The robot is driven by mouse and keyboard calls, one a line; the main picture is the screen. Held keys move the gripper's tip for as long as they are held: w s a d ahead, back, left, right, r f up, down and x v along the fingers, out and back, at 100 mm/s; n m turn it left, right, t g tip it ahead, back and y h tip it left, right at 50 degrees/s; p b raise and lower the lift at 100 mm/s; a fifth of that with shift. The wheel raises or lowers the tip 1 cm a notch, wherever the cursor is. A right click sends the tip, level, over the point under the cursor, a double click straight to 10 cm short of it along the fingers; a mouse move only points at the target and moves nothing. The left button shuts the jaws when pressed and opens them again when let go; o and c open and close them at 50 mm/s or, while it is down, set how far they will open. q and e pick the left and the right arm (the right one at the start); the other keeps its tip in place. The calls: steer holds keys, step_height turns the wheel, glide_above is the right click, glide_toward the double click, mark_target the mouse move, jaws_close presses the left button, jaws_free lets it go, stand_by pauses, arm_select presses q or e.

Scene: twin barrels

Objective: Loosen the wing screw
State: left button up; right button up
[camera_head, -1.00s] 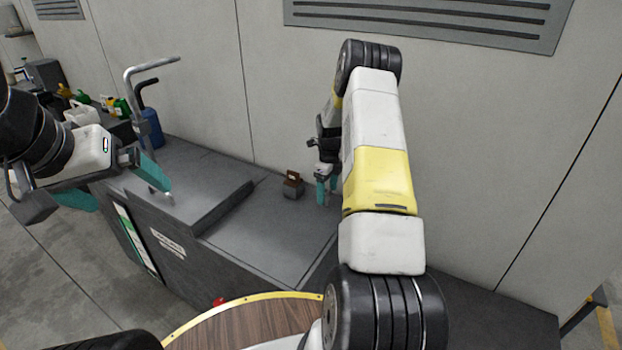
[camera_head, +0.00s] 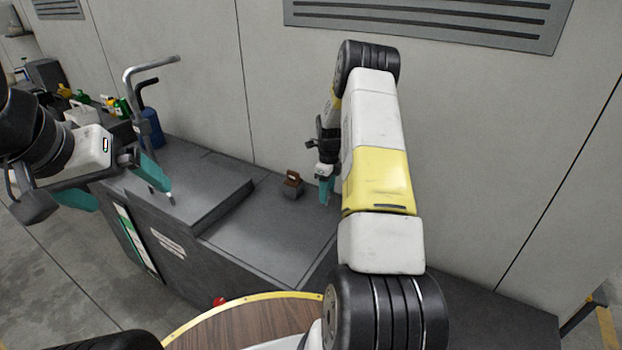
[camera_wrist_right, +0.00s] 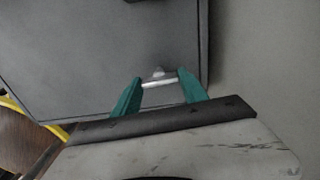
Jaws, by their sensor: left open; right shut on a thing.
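My right gripper (camera_head: 326,190) reaches down to the grey bench top near the wall. In the right wrist view its two teal fingers (camera_wrist_right: 157,88) stand apart with a small pale metal piece between their tips. This piece looks like the wing screw (camera_wrist_right: 158,79), with a bar spanning the fingers and a small peak behind it. In the head view the fingers hide the screw. My left gripper (camera_head: 115,183) is open and empty at the left, in front of the metal handle.
A small brown block (camera_head: 292,186) sits left of my right gripper. A raised grey slab (camera_head: 195,190) and bent metal handle (camera_head: 128,90) are further left. A blue container (camera_head: 152,128) stands behind them. A round wooden top (camera_head: 245,325) is in front.

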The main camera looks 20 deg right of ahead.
steer(key=n, duration=1.4)
steer(key=shift+n, duration=0.4)
steer(key=n, duration=0.4)
steer(key=shift+n, duration=0.3)
steer(key=n, duration=0.4)
steer(key=shift+n, duration=0.3)
steer(key=n, duration=0.3)
steer(key=shift+n, duration=0.3)
steer(key=n, duration=0.4)
steer(key=shift+f+n, duration=0.1)
steer(key=shift+n, duration=1.7)
